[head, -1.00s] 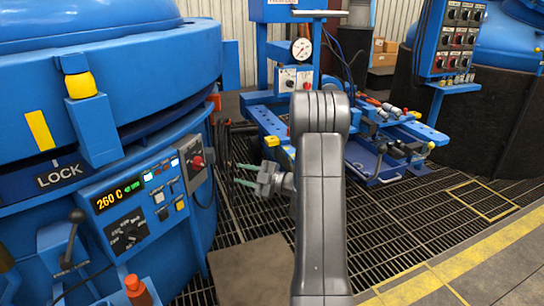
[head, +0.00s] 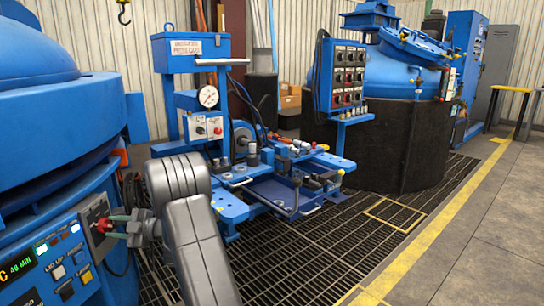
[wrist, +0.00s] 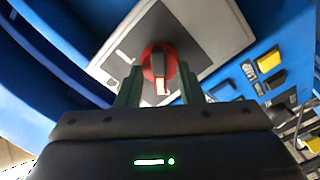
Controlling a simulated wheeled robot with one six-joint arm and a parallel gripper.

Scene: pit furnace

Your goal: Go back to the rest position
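The red rotary knob (head: 104,225) on that panel is just in front of the fingertips. In the wrist view, the gripper (wrist: 160,88) has its fingers apart, one on each side of the knob (wrist: 158,62). Gaps show between fingers and knob, and nothing is held. Whether a finger touches the knob, I cannot tell.
The blue furnace body (head: 60,110) fills the left. A blue press cart (head: 235,205) with a gauge stands ahead. A switch panel (head: 343,78) and a dark-based blue vessel (head: 400,140) are behind it. Grating and floor at the right are clear.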

